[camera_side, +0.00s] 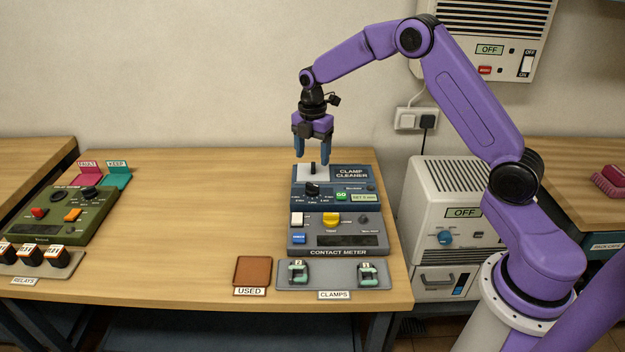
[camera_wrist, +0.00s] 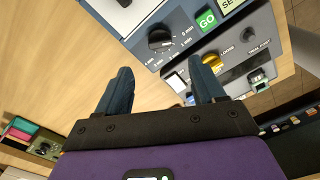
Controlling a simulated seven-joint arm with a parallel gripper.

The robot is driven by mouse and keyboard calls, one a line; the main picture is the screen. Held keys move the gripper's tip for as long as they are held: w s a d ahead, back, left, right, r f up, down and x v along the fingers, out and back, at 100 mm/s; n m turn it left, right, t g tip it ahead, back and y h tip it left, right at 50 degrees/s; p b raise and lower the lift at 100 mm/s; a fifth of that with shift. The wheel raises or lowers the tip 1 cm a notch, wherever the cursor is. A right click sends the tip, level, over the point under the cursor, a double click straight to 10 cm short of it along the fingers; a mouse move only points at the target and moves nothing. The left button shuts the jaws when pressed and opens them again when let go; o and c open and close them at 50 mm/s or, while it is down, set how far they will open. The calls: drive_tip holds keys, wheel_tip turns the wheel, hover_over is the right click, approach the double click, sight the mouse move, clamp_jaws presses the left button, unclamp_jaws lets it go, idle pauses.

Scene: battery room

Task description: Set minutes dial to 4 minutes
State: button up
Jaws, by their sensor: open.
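The minutes dial (camera_side: 313,189) is a black knob on the blue clamp cleaner (camera_side: 300,203). It shows in the wrist view (camera_wrist: 160,40) with small white minute labels around its lower side. Its exact setting is too small to tell. A pale green SET display (camera_side: 363,197) sits right of the green GO button (camera_side: 341,196); its digits are not clearly readable. My gripper (camera_side: 312,157) is open and empty, pointing down above the back of the cleaner, apart from the dial. Its two blue fingers also show in the wrist view (camera_wrist: 160,68).
A short black post (camera_side: 313,168) stands on the cleaner's pale top, under my gripper. The grey contact meter (camera_side: 338,252) with a yellow knob (camera_side: 331,219) is in front. Two clamps (camera_side: 299,271) lie on a tray nearer the edge. The table left of the cleaner is clear.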

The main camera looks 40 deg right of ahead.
sight(313, 184)
wheel_tip(313, 184, down, 9)
drive_tip(key=shift+f, duration=0.1)
idle(0.4)
drive_tip(key=c, duration=1.1)
